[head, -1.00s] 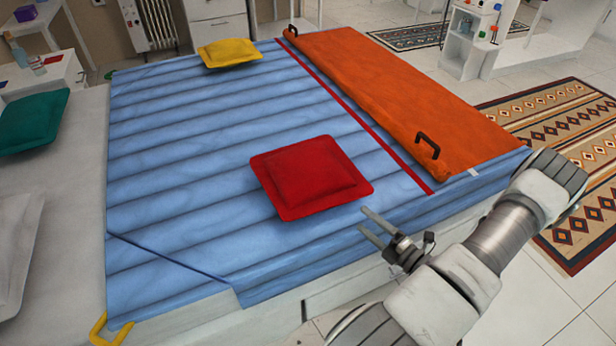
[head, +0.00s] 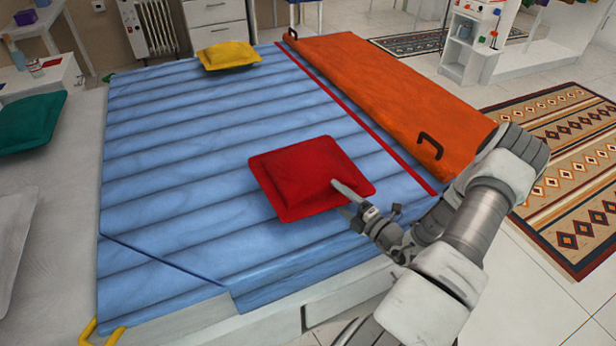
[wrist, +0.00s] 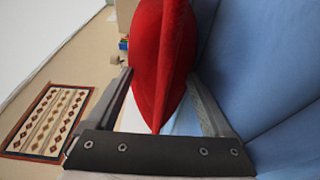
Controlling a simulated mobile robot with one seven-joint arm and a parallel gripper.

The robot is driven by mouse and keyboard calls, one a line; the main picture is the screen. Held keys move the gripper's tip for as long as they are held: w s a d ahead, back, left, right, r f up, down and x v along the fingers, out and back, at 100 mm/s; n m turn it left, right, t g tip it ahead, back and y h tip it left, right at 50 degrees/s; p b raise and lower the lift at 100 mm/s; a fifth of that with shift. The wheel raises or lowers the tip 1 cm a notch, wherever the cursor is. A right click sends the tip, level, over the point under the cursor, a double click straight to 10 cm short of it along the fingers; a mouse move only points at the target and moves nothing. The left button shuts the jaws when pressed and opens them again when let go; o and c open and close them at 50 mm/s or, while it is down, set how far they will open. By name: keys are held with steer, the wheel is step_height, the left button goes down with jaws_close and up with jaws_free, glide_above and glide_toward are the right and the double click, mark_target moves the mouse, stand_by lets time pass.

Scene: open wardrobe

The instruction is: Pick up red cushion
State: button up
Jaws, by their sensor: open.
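The red cushion (head: 308,178) lies on the blue striped bedspread near the middle of the bed. In the wrist view the cushion (wrist: 163,60) is seen edge-on, with its near tip reaching between the two fingers. My gripper (head: 343,200) is at the cushion's lower right corner in the head view. In the wrist view my gripper (wrist: 165,100) is open, with one finger on each side of the cushion's edge. I cannot tell whether either finger touches the cushion. The lower finger is partly hidden in the head view.
The blue bed surface (head: 180,200) is clear around the cushion. An orange folded cover (head: 390,95) with dark handles lies along the right side. A yellow cushion (head: 228,54) is at the far end, and a green cushion (head: 30,122) at the left. A patterned rug (head: 570,150) is on the floor.

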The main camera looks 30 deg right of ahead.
steer(key=c, duration=1.3)
